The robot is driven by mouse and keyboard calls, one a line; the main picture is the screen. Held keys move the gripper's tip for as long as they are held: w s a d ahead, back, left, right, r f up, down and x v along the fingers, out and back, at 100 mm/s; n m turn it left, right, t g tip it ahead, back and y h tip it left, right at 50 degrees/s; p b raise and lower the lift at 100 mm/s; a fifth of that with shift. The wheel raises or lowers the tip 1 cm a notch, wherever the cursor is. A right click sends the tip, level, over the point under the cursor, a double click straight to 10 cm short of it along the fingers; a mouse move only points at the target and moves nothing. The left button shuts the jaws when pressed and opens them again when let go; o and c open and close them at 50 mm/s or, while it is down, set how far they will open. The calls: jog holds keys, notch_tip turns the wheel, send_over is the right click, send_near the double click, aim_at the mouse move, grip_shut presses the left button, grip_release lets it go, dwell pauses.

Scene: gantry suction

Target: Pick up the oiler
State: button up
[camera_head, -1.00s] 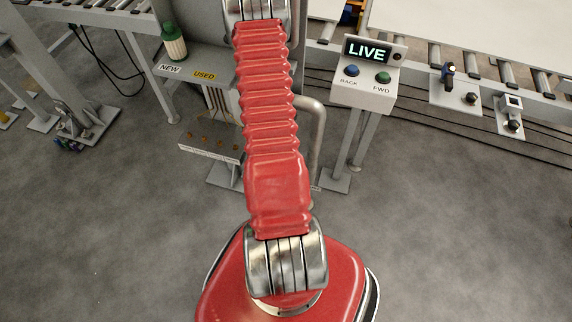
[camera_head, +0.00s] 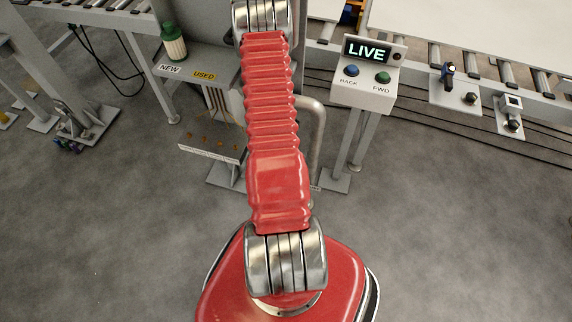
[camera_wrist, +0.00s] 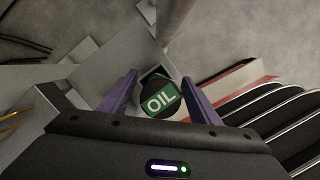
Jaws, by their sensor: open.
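The oiler (camera_wrist: 160,98) shows in the wrist view as a dark, rounded body with a green "OIL" label, seen from close up. It sits between the two purple fingers of my gripper (camera_wrist: 160,77). The fingers are apart, with one on each side of the oiler; whether either touches it I cannot tell. A small square socket or recess shows just beyond the oiler. In the head view my red arm hides the gripper, and I cannot make out the oiler there.
A LIVE control box (camera_head: 366,74) with two buttons stands right of my arm, before a roller conveyor. A curved pipe (camera_head: 318,140) rises close beside the arm. The foreground floor is clear.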

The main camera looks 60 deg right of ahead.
jog(key=shift+s+d+f, duration=0.15)
jog(key=shift+f, duration=0.55)
jog(key=c, duration=1.2)
jog(key=shift+o, duration=0.2)
